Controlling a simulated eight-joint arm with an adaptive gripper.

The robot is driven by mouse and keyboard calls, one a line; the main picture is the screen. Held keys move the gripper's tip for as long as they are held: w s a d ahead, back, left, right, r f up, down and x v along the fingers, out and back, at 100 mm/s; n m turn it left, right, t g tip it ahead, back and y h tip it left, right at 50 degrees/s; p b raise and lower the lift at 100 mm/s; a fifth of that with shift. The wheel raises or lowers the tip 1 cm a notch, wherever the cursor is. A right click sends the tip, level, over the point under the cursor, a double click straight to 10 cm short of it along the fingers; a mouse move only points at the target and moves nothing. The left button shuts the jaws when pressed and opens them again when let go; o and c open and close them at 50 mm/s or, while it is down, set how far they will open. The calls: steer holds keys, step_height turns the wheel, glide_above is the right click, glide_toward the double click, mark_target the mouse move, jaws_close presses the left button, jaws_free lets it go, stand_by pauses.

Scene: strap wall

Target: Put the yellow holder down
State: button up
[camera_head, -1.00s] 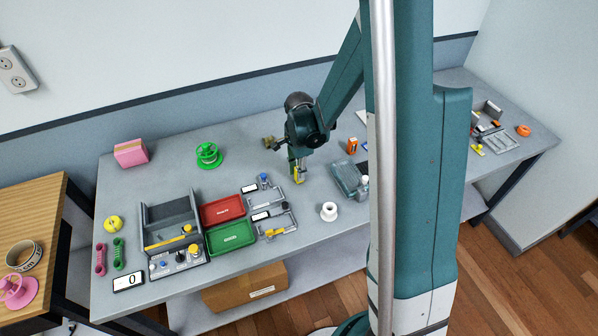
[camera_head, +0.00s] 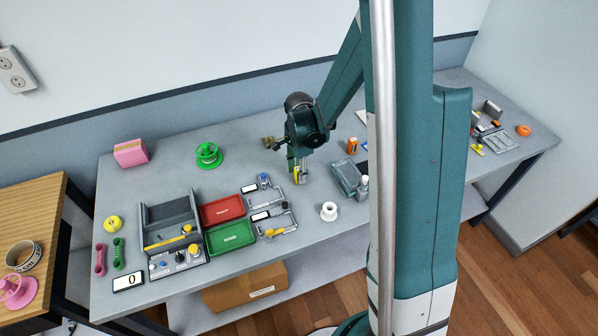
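The yellow holder (camera_head: 296,175) is a small upright yellow piece at the tip of my gripper (camera_head: 301,177), low over the middle of the grey table. Grey finger parts show just to its right. The holder is partly hidden by my gripper. At this size I cannot tell whether the fingers are closed on it or whether its lower end touches the table.
Left of my gripper are two grey fixtures (camera_head: 286,222), a red tray (camera_head: 222,206) and a green tray (camera_head: 230,250). To the right are a grey-green box (camera_head: 345,178) and a white spool (camera_head: 329,211). A green spool (camera_head: 208,155) stands at the back left.

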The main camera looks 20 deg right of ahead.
step_height(320, 180, up, 12)
steer(key=shift+p, duration=0.3)
stand_by(0.6)
steer(key=shift+r, duration=0.1)
stand_by(0.5)
steer(key=s+a+r+n+t, duration=0.3)
steer(key=s+r+n, duration=0.55)
steer(key=r, duration=0.45)
steer(key=s+a+r+n+t, duration=0.1)
steer(key=s+r+n+t, duration=0.1)
steer(key=s+n, duration=0.2)
steer(key=s+a+r+n+t, duration=0.2)
steer(key=s+n, duration=0.3)
steer(key=s, duration=0.5)
steer(key=shift+s+a+r, duration=0.3)
steer(key=shift+s+r, duration=0.05)
steer(key=shift+r, duration=0.45)
steer(key=shift+n, duration=0.25)
step_height(320, 180, down, 5)
steer(key=b, duration=0.5)
steer(key=shift+f, duration=0.2)
